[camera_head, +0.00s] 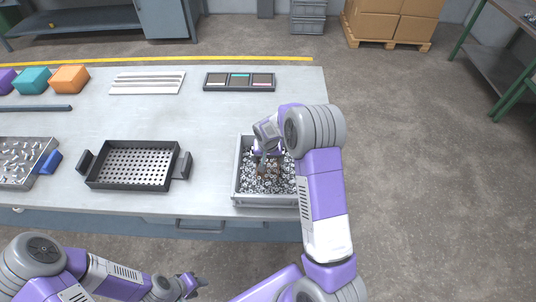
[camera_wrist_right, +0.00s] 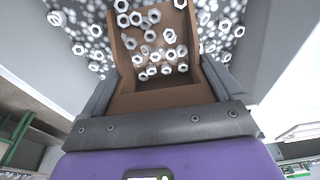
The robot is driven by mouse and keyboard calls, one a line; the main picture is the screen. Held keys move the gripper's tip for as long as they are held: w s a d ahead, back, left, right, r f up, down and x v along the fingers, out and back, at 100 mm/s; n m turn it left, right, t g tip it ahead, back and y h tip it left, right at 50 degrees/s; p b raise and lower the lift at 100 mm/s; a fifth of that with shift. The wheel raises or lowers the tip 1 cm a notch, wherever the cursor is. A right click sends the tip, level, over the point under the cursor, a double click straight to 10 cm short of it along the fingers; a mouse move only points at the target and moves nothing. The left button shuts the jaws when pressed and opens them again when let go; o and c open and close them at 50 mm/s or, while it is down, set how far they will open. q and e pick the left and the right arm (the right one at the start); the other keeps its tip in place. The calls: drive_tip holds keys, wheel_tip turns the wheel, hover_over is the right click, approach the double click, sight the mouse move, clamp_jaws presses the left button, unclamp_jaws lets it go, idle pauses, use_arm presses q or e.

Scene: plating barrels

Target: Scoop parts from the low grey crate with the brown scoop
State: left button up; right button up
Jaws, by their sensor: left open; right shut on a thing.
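The low grey crate (camera_head: 266,201) stands at the front right of the table and holds many small hex nuts. My right gripper (camera_head: 266,157) is over the crate and is shut on the brown scoop (camera_head: 261,167). In the right wrist view the scoop (camera_wrist_right: 157,90) has several nuts in its pan, and more nuts lie around it in the crate (camera_wrist_right: 262,45). The arm hides the crate's right side in the head view. My left gripper (camera_head: 196,285) is open and empty in front of the table, low and away from the crate.
A black perforated tray (camera_head: 130,186) stands left of the crate, with clear table between them. A tray of parts with a blue handle (camera_head: 48,163) is at the far left. A dark three-section holder (camera_head: 240,88) and pale strips (camera_head: 147,89) lie behind.

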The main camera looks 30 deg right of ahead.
drive_tip(key=shift+s+a+f, duration=0.1)
drive_tip(key=shift+s+a, duration=0.65)
drive_tip(key=shift+s, duration=0.5)
drive_tip(key=shift+s+a+f, duration=0.1)
drive_tip(key=shift+s+a, duration=0.65)
drive_tip(key=shift+s, duration=0.45)
drive_tip(key=shift+s+a, duration=0.75)
drive_tip(key=shift+s, duration=0.5)
drive_tip(key=shift+d+r+g+p, duration=0.15)
drive_tip(key=shift+g+p, duration=0.15)
drive_tip(key=shift+p, duration=0.3)
drive_tip(key=p, duration=0.1)
drive_tip(key=w+g+y+p, duration=0.1)
drive_tip(key=p, duration=0.1)
drive_tip(key=shift+d+r+g+p, duration=0.2)
drive_tip(key=shift+r+g+p, duration=0.1)
drive_tip(key=shift+r, duration=0.1)
drive_tip(key=shift+w+d+r+g+y+p, duration=0.2)
drive_tip(key=shift+w+g+y+p, duration=0.15)
drive_tip(key=shift+p, duration=0.2)
drive_tip(key=shift+r, duration=0.25)
wheel_tip(320, 180, up, 12)
drive_tip(key=w+p, duration=0.1)
drive_tip(key=p, duration=0.6)
drive_tip(key=shift+w+d+f, duration=0.2)
drive_tip(key=shift+w+d, duration=0.1)
drive_tip(key=shift+d, duration=0.15)
